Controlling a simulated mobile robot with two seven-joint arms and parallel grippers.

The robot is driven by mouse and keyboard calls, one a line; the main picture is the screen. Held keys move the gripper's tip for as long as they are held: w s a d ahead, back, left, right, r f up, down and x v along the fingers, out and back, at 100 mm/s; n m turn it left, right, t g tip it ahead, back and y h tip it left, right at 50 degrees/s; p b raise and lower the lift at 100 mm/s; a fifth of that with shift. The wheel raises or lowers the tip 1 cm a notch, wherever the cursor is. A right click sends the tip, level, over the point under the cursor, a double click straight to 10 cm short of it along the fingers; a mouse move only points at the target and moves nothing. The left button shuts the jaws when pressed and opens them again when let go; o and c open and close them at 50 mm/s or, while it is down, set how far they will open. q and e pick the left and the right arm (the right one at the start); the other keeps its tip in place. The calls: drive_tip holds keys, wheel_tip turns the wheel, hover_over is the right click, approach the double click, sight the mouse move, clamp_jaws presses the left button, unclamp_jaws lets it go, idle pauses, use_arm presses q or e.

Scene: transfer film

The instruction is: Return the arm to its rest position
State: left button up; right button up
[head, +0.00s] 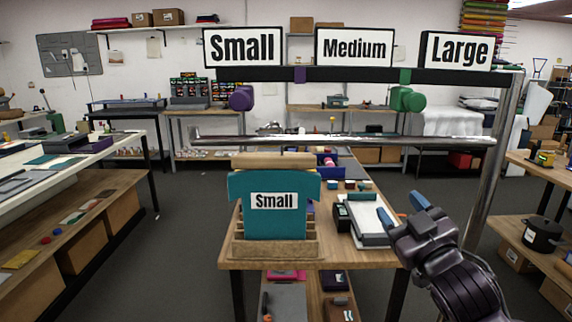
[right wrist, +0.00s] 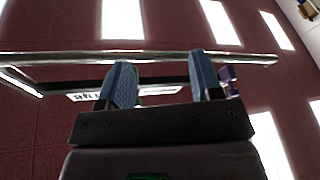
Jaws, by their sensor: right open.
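My right gripper (head: 408,217) is at the right of the head view, beside the wooden table and near the white tray. Its blue fingers are apart with nothing between them. In the right wrist view the gripper (right wrist: 160,82) points up toward a metal rail and the ceiling, and it is empty. My left gripper is not in view. A teal shirt (head: 274,222) labelled "Small" stands upright in a wooden holder (head: 274,250) on the table, left of my right gripper.
A metal rail (head: 345,140) crosses above the table (head: 330,262). Signs for Small (head: 242,47), Medium (head: 354,47) and Large (head: 457,50) stand on the bar above. A white tray (head: 368,222) lies on the table. Shelves flank both sides, with bare floor between.

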drive_tip(key=s+d+f+m+g+h, duration=0.1)
drive_tip(key=s+d+f+m+g, duration=0.15)
drive_tip(key=f, duration=1.05)
drive_tip(key=s+d+f+m+g+h, duration=0.15)
drive_tip(key=s+f, duration=0.25)
drive_tip(key=f, duration=0.8)
drive_tip(key=s+d+f+m+g+h, duration=0.2)
drive_tip(key=s+d+f+g, duration=0.1)
drive_tip(key=s+f, duration=1.4)
drive_tip(key=shift+f+m+g, duration=0.15)
drive_tip(key=shift+m+g, duration=0.25)
drive_tip(key=shift+g, duration=0.4)
